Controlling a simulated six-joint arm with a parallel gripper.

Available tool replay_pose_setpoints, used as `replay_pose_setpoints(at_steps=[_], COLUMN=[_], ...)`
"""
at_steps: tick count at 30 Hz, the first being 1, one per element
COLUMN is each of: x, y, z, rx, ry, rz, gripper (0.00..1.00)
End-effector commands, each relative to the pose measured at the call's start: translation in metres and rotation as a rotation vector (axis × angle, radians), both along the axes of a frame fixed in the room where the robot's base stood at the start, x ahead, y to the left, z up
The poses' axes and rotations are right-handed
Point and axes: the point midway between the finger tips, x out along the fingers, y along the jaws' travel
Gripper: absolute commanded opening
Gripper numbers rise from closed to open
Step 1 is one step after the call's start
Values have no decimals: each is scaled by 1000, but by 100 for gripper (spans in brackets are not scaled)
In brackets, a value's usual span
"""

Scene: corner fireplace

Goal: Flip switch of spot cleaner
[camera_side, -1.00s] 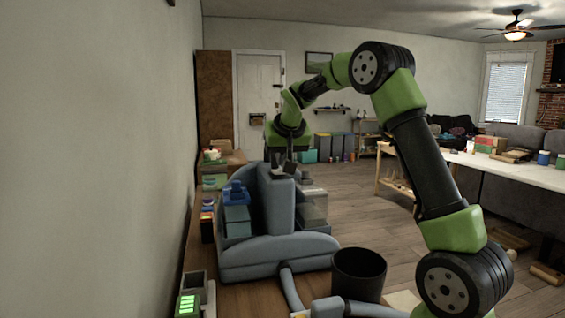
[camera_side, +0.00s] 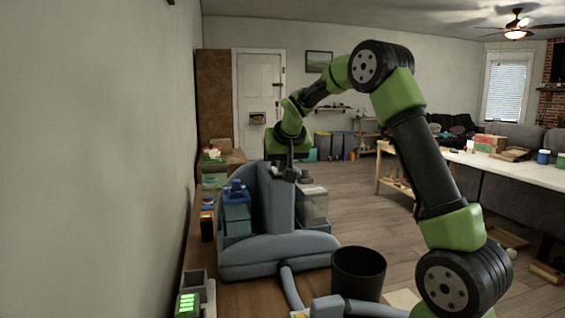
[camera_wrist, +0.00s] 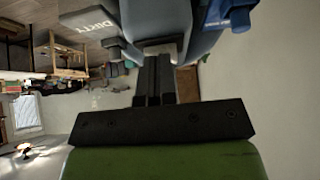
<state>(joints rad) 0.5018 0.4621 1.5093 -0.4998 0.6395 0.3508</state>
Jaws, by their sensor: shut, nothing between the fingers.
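The spot cleaner (camera_side: 262,245) is a grey-blue machine standing on the wooden surface in the side view. It has a tall central column, a blue-capped tank on the left and a clear tank on the right. My gripper (camera_side: 290,166) is shut and empty at the top of the column. In the wrist view the shut fingers (camera_wrist: 153,62) point at the top of the grey-blue body (camera_wrist: 158,14), close to a small pale area there. The fingers hide part of that spot. I cannot make out the switch or its position, nor whether the fingers touch it.
A black bin (camera_side: 358,272) and the cleaner's grey hose (camera_side: 291,290) are in front of the machine. A device with a green display (camera_side: 188,304) sits at the lower left. The wall (camera_side: 100,160) runs close along the left. A white-topped table (camera_side: 500,170) stands at right.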

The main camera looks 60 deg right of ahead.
Motion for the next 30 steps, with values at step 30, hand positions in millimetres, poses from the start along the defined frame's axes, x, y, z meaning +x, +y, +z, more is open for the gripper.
replay_pose_setpoints(at_steps=[30], x=[-16], y=[17], z=[70], rx=[-3], ry=[-4], rz=[3], gripper=[0])
